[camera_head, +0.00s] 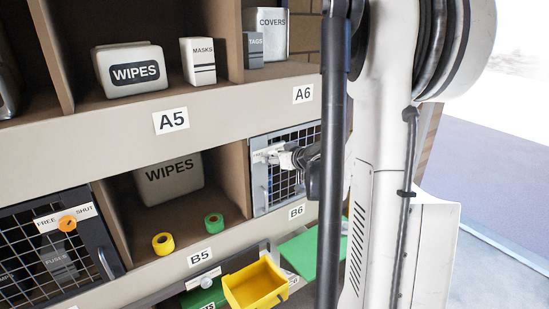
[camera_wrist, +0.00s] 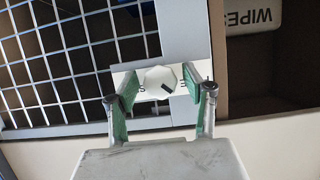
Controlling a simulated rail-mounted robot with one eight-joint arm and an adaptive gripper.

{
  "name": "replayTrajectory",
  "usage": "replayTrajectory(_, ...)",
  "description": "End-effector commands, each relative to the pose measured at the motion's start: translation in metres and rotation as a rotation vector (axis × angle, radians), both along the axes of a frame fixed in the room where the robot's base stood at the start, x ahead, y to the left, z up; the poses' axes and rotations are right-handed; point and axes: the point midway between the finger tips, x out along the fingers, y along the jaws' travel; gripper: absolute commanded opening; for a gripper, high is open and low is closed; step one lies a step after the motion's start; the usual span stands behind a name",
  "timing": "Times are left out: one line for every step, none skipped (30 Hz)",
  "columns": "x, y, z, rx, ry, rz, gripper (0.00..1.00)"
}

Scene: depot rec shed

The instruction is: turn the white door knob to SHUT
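The white door knob (camera_wrist: 160,81) shows in the wrist view on a white label plate (camera_wrist: 122,82) at the edge of a grey mesh door (camera_wrist: 62,58). The knob has a short dark mark, slanted in the picture. My gripper (camera_wrist: 163,92) is open, with one green-padded finger on each side of the knob and a visible gap to each. Most of the plate's lettering is hidden by the fingers.
Another mesh door at lower left carries an orange knob (camera_head: 67,223) on a FREE/SHUT plate. Bay B5 holds a WIPES box (camera_head: 168,180), yellow tape (camera_head: 163,243) and green tape (camera_head: 214,223). A yellow bin (camera_head: 256,285) and a green bin (camera_head: 300,257) stick out below.

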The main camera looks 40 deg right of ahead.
Motion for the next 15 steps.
replayTrajectory(-0.0001, 0.0, 0.0, 0.0, 0.0, 0.0, 0.37)
replayTrajectory(-0.0001, 0.0, 0.0, 0.0, 0.0, 0.0, 0.33)
replayTrajectory(-0.0001, 0.0, 0.0, 0.0, 0.0, 0.0, 0.28)
replayTrajectory(-0.0001, 0.0, 0.0, 0.0, 0.0, 0.0, 0.24)
replayTrajectory(-0.0002, 0.0, 0.0001, 0.0, 0.0, 0.0, 0.2)
replayTrajectory(-0.0001, 0.0, 0.0002, 0.0, 0.0, 0.0, 0.14)
replayTrajectory(-0.0001, 0.0, 0.0002, 0.0, 0.0, 0.0, 0.1)
replayTrajectory(-0.0002, -0.0001, 0.0002, 0.0, 0.0, 0.0, 0.07)
replayTrajectory(-0.0001, 0.0, 0.0002, 0.0, 0.0, 0.0, 0.04)
replayTrajectory(-0.0001, 0.0, 0.0002, 0.0, 0.0, 0.0, 0.04)
replayTrajectory(-0.0002, 0.0, 0.0001, 0.001, 0.0, 0.001, 0.04)
replayTrajectory(-0.0002, -0.0001, 0.0, 0.003, 0.0, 0.0, 0.04)
replayTrajectory(-0.0003, -0.0001, -0.0001, 0.006, -0.001, 0.0, 0.04)
replayTrajectory(-0.0002, -0.0002, -0.0002, 0.011, -0.001, 0.0, 0.04)
replayTrajectory(-0.0003, -0.0002, -0.0004, 0.017, -0.002, 0.0, 0.04)
